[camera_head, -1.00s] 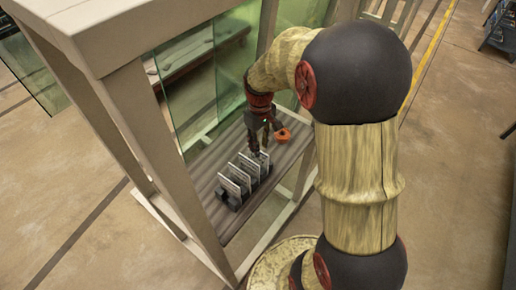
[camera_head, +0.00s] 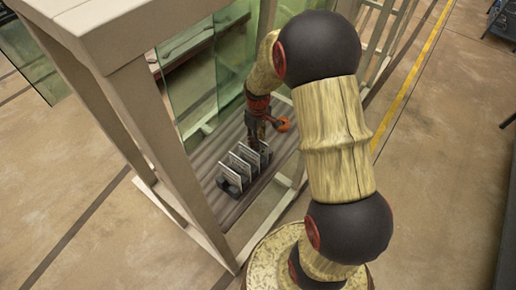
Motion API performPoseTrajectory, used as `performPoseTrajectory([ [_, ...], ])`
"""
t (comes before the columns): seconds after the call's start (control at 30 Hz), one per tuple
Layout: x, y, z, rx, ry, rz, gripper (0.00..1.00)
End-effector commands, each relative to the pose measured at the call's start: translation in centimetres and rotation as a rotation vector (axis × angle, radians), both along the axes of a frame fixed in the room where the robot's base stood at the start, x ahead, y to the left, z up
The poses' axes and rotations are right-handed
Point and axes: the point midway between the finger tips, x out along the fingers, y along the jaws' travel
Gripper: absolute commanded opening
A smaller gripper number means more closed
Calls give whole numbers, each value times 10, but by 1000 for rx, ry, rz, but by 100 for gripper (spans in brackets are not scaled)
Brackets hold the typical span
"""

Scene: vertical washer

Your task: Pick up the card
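Several white cards (camera_head: 239,167) stand upright in a row in a dark holder (camera_head: 228,187) on a grey slatted shelf. My gripper (camera_head: 257,143) points down at the far end of the row, close to the last card. The fingers are small and dark here, and I cannot tell whether they are open, shut or touching a card. My arm hides part of the shelf to the right.
The shelf (camera_head: 212,157) sits inside a beige frame (camera_head: 160,125) with posts and a top beam at the left. Green glass panels (camera_head: 189,92) stand behind the cards. An orange part (camera_head: 282,125) shows beside my gripper.

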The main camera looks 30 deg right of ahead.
Motion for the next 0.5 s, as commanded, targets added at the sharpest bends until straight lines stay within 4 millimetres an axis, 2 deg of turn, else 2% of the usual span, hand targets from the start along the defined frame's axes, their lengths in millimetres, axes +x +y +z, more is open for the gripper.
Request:
performPoseTrajectory([
  [0.17, 0, 0, 0, 0, 0, 0, 25],
  [0.5, 0, 0, 0, 0, 0, 0, 6],
])
